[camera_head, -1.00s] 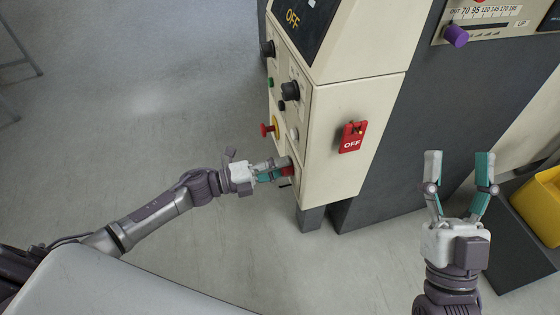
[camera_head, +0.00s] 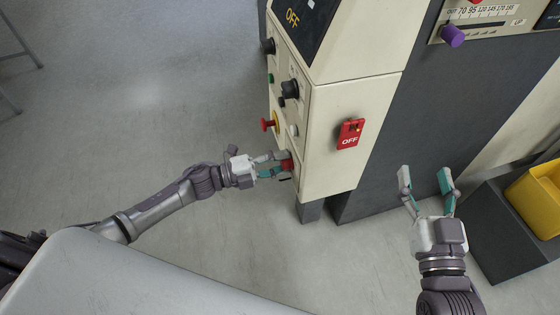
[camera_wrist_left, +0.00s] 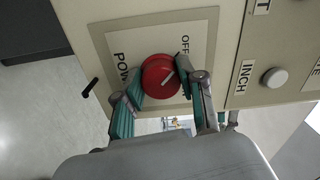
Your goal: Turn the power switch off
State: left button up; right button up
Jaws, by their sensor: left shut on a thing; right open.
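The power switch is a red round knob (camera_wrist_left: 160,76) on a pale plate (camera_wrist_left: 205,45) lettered "POW…" and "OFF", partly covered by a finger. In the left wrist view, the two fingers of my left gripper (camera_wrist_left: 160,84) are shut on the knob, one on each side. A pale line on the knob slants. In the head view the knob (camera_head: 287,165) shows low on the side panel of the cream machine (camera_head: 350,95), with my left gripper (camera_head: 272,164) at it. My right gripper (camera_head: 427,178) is open and empty, in front of the dark cabinet.
A red "OFF" tag (camera_head: 350,133) is on the machine's front. A red mushroom button (camera_head: 268,124) and black knobs (camera_head: 290,88) sit above the switch. A yellow bin (camera_head: 538,200) stands at right.

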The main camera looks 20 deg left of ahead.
pick_arm(q)
jog(key=o, duration=1.1)
jog(key=shift+o, duration=0.2)
jog(key=v, duration=1.2)
